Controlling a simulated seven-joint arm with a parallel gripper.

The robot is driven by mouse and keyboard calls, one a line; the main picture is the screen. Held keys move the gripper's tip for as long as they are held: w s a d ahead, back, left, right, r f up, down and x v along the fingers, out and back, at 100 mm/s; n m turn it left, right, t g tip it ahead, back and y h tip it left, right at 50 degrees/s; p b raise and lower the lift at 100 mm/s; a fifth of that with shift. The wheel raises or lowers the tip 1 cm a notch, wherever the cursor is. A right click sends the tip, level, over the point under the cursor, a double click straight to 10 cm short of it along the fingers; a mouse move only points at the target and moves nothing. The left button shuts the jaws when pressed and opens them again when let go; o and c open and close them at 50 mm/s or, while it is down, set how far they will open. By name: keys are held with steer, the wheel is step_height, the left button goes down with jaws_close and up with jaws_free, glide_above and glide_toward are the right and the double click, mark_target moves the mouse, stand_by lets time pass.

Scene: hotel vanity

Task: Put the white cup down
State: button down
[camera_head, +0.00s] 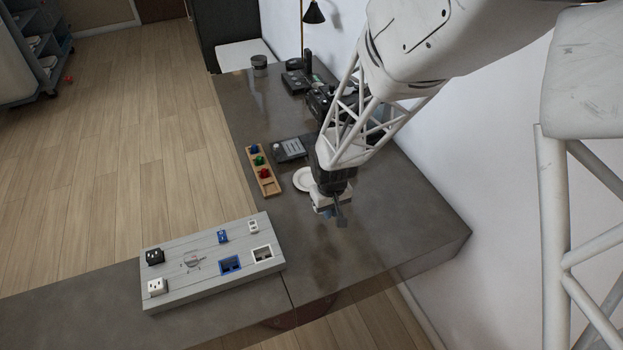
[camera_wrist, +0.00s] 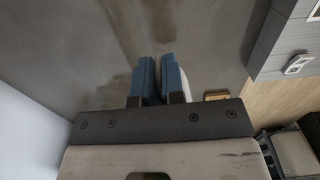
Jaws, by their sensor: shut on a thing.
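My gripper (camera_head: 340,217) hangs over the dark counter, just in front of a white plate (camera_head: 304,179) in the head view. In the wrist view its two blue-padded fingers (camera_wrist: 161,80) are nearly together, with a narrow gap between them. A white curved patch (camera_wrist: 185,82) shows beside the right finger; I cannot tell whether it is the cup or the plate. The white cup is not clearly visible in the head view, where the wrist and fingers hide this spot. The gap below the fingers cannot be judged.
A wooden tray (camera_head: 263,171) with coloured pieces lies left of the plate. A grey board (camera_head: 190,280) with sockets lies at the front left. Dark devices (camera_head: 297,83) and a jar (camera_head: 259,65) stand farther back. The counter right of the gripper (camera_head: 400,215) is clear.

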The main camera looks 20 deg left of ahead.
steer(key=w+a, duration=0.3)
steer(key=w, duration=0.1)
steer(key=w+a+f, duration=0.1)
steer(key=w+a, duration=0.2)
steer(key=w, duration=0.1)
steer(key=w+a, duration=0.3)
steer(key=w, duration=0.1)
steer(key=shift+w+a+f, duration=0.15)
steer(key=shift+w+f, duration=0.05)
steer(key=shift+w, duration=0.15)
steer(key=shift+f, duration=1.75)
steer(key=shift+f, duration=0.15)
steer(key=c, duration=1.2)
jaws_free()
step_height(320, 180, up, 12)
steer(key=shift+r, duration=0.15)
